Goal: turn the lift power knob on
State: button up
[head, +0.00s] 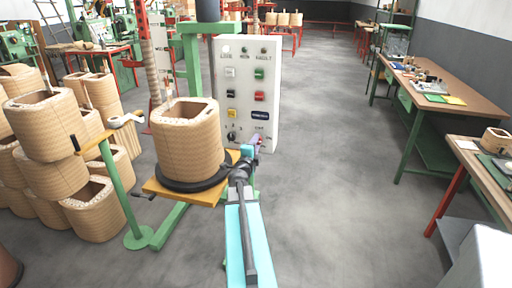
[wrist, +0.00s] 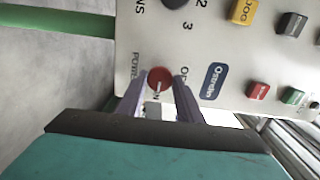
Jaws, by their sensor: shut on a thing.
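The white control panel (head: 246,95) stands upright behind the lift. In the wrist view the panel (wrist: 215,50) shows rotated, with a round red knob (wrist: 160,79) beside the lettering "POWER". Letters beginning "O" show on its other side and part of a word below it. My gripper (wrist: 160,88) has its two purple fingers on either side of the knob, shut on it. In the head view my gripper (head: 254,142) is at the lower part of the panel and hides the knob. The knob's exact pointing direction is hard to tell.
A wound coil (head: 185,140) stands on the lift's yellow platform (head: 160,190), just left of my arm. Several buttons, including a yellow one (wrist: 243,11), are close by on the panel. Coils are stacked at the left; a workbench (head: 455,97) is at the right. The floor between is clear.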

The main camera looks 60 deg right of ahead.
jog(key=shift+m, duration=0.3)
jog(key=o, duration=1)
jog(key=shift+o, duration=0.2)
jog(key=shift+a, duration=0.1)
jog(key=p+v, duration=0.1)
jog(key=v, duration=0.4)
jog(key=shift+s+a+r+p, duration=0.1)
jog(key=shift+s+a+p, duration=0.05)
jog(key=shift+a+p, duration=0.2)
jog(key=p, duration=0.3)
jog(key=shift+s+a, duration=0.2)
jog(key=shift+a, duration=0.2)
